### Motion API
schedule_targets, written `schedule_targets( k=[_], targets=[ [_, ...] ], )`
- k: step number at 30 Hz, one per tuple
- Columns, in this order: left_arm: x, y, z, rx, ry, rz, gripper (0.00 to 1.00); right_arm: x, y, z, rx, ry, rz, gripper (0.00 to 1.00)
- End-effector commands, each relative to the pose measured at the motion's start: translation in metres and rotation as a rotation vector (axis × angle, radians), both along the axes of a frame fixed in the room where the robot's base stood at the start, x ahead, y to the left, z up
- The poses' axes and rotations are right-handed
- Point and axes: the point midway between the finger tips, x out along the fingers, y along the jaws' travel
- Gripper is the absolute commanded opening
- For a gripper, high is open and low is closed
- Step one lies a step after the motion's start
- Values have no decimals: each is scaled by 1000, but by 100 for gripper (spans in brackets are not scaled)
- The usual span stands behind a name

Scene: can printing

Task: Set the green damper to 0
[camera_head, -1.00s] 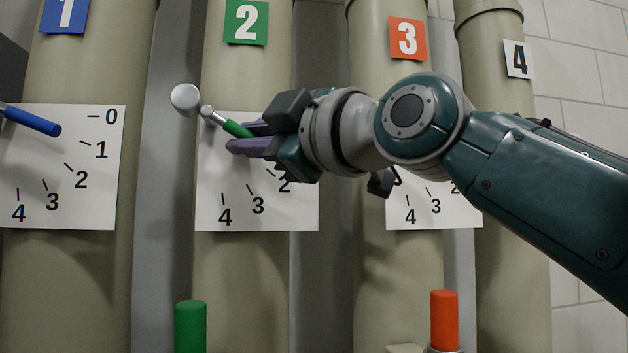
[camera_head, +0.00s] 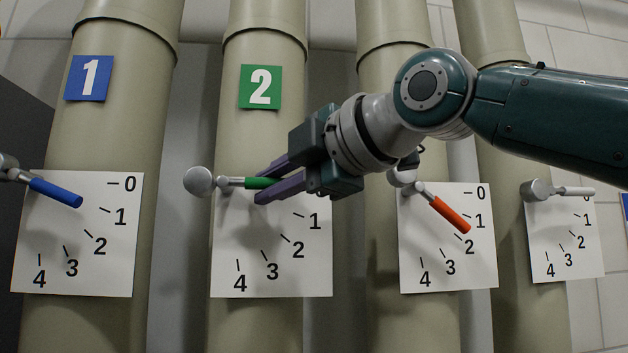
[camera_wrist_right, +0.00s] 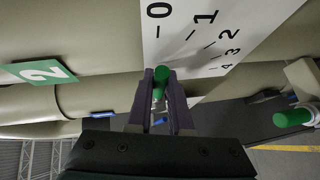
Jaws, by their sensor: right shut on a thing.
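The green damper handle (camera_head: 256,183) on pipe 2 points right and lies nearly level, toward the top of its scale plate (camera_head: 270,270); the 0 mark there is hidden behind my gripper. My right gripper (camera_head: 262,184) is shut on the green handle from the right. In the right wrist view the green handle (camera_wrist_right: 160,78) sits between the fingers, close to the 0 mark of the white plate (camera_wrist_right: 180,45). The green number 2 sign (camera_head: 260,87) is above the plate. My left gripper is not in view.
The blue handle (camera_head: 57,192) on pipe 1 tilts down a little. The orange handle (camera_head: 450,214) on pipe 3 slants down between 1 and 2, under my right forearm. The white handle (camera_head: 574,191) on pipe 4 is near level at 0.

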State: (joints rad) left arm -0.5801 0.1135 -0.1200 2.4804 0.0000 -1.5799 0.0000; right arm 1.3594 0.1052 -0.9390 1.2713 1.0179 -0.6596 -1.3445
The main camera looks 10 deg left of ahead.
Motion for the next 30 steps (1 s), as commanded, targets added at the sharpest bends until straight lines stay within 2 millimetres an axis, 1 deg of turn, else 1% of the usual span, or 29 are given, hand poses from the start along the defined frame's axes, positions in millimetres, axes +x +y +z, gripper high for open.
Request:
schedule_targets(
  k=[14,15,21,22,30],
  targets=[
    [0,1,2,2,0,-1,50,0,0,1,-13,-8,0,0],
    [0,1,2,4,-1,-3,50,0,0,1,-13,-9,0,23],
    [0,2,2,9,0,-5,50,0,0,1,-12,-6,0,46],
    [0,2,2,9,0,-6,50,0,0,1,-12,-6,0,48],
    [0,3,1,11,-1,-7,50,-1,-1,1,-11,-6,0,48]
  ],
)
